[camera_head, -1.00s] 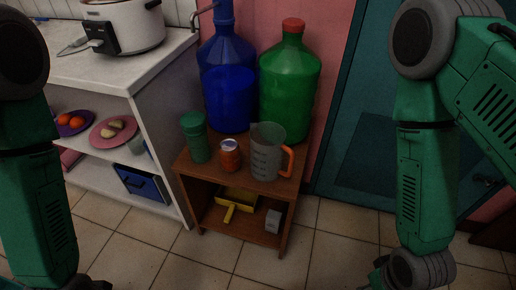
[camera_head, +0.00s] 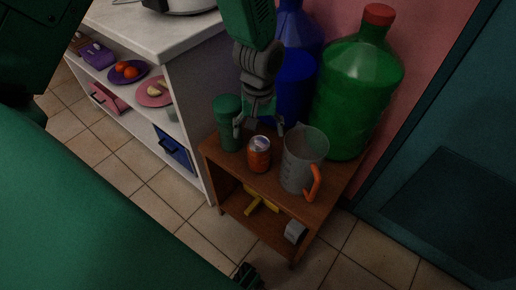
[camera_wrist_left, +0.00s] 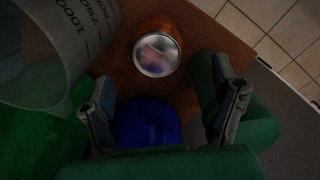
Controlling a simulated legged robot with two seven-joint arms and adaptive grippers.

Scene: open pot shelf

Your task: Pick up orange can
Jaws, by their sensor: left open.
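The orange can (camera_head: 259,155) stands upright on the top board of a small brown wooden shelf, between a green cup (camera_head: 229,128) and a clear measuring jug (camera_head: 304,150) with an orange handle. My left gripper (camera_head: 258,131) is open and empty, pointing down just behind and above the can, with its fingers spread to either side. In the left wrist view the can's silver top (camera_wrist_left: 157,54) lies beyond the open left gripper (camera_wrist_left: 163,78), roughly centred between the fingertips and apart from them. The cup is partly hidden behind one finger there.
The jug (camera_wrist_left: 60,45) is close beside one finger in the wrist view. A white counter (camera_head: 150,30) is at left. Tiled floor (camera_head: 345,240) lies in front.

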